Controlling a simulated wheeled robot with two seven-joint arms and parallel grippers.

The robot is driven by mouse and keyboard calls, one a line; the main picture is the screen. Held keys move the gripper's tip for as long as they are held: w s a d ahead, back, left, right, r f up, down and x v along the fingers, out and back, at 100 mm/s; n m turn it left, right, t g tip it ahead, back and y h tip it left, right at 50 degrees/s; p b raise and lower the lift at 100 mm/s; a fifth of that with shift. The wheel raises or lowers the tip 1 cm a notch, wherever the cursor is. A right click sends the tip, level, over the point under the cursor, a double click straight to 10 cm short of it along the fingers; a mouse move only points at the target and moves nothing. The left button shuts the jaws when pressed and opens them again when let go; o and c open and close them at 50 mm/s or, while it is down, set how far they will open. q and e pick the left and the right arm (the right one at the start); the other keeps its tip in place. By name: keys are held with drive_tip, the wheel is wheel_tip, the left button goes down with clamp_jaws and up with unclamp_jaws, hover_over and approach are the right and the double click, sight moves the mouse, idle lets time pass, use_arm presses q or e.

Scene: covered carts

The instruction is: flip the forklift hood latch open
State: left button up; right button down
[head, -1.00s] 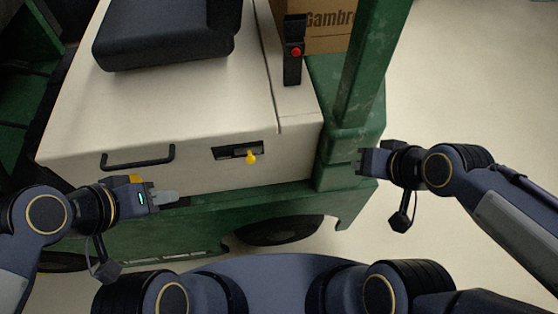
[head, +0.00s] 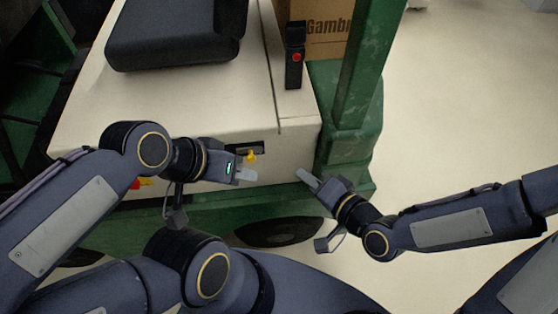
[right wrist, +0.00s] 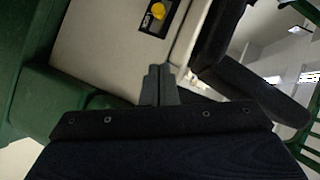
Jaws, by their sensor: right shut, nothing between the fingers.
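The hood latch is a yellow knob (head: 251,156) at a dark recessed slot (head: 232,150) in the front face of the cream forklift hood (head: 200,115). In the right wrist view the yellow latch (right wrist: 155,15) shows at the top edge, in its black recess beside a pale marking. My left gripper (head: 247,175) is just below the knob in the head view; whether it touches it or is open I cannot tell. My right gripper (head: 307,178) is shut and empty, right of and below the latch, near the hood's right corner. Its fingers (right wrist: 160,85) are together in the wrist view.
A green frame and post (head: 350,120) stand right of the hood. A black seat (head: 175,35) and a black lever with a red button (head: 295,57) are on top. A cardboard box (head: 325,30) is behind. The pale floor (head: 460,110) at the right is clear.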

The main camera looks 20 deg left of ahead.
drive_tip(key=shift+a, duration=0.15)
drive_tip(key=p, duration=0.2)
approach(253, 152)
drive_tip(key=w+r, duration=0.1)
drive_tip(key=w, duration=0.1)
drive_tip(key=a, duration=0.1)
drive_tip(key=a+f, duration=0.1)
drive_tip(key=a, duration=0.1)
drive_tip(key=shift+s+a+f+p, duration=0.3)
drive_tip(key=shift+f, duration=0.05)
drive_tip(key=s+a+b, duration=0.2)
drive_tip(key=a, duration=0.1)
drive_tip(key=shift+s+a, duration=0.15)
drive_tip(key=shift+a, duration=0.1)
